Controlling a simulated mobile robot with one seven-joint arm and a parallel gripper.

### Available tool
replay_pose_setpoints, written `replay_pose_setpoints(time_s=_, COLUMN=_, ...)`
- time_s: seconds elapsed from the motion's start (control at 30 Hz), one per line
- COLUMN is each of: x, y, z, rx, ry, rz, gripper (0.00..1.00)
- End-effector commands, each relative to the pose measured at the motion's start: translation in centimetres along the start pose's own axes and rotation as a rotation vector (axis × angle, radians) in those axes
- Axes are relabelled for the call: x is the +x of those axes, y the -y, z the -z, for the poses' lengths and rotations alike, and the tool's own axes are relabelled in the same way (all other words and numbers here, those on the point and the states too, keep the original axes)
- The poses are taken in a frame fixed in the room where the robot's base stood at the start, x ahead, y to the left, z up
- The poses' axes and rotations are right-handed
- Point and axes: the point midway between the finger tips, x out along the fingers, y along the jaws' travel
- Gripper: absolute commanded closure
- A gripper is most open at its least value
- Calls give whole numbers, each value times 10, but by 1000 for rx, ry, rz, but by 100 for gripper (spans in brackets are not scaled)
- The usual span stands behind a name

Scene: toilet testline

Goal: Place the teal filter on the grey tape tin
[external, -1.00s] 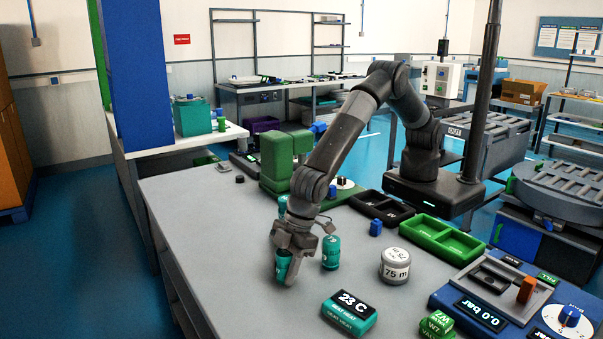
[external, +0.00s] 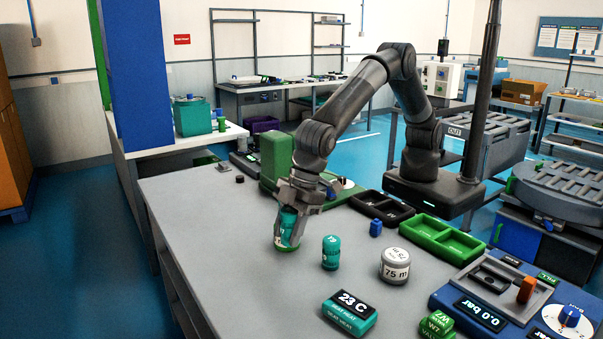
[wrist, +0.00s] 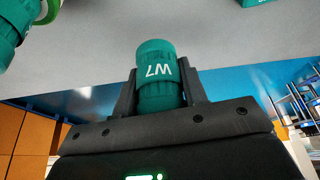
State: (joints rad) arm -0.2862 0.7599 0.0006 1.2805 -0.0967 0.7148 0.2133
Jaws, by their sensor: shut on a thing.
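My gripper (external: 291,207) is shut on a teal filter (external: 287,229), a small cylinder, above the near left part of the bench. In the wrist view the filter (wrist: 158,75) sits between both fingers and bears the mark W7. A second teal filter (external: 331,253) stands upright on the bench, just right of my gripper. The grey tape tin (external: 395,266), round with a pale top and marked 75 m, stands further right. Nothing rests on its top. In the wrist view a teal piece (wrist: 8,35) with a green ring shows at the upper left, partly cut off.
A teal 23 C display box (external: 349,313) lies in front. A green tray (external: 435,237), a black tray (external: 383,207) and a small blue piece (external: 375,227) lie behind the tin. A blue control panel (external: 500,305) fills the right.

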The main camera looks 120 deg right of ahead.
Motion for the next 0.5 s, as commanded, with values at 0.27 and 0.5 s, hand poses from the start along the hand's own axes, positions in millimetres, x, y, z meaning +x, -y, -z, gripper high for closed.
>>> replay_pose_setpoints(time_s=0.27, x=-62, y=30, z=-49, rx=-36, ry=-4, rz=0, gripper=85)
replay_pose_setpoints(time_s=0.5, x=-110, y=44, z=-106, rx=-52, ry=-5, rz=11, gripper=85)
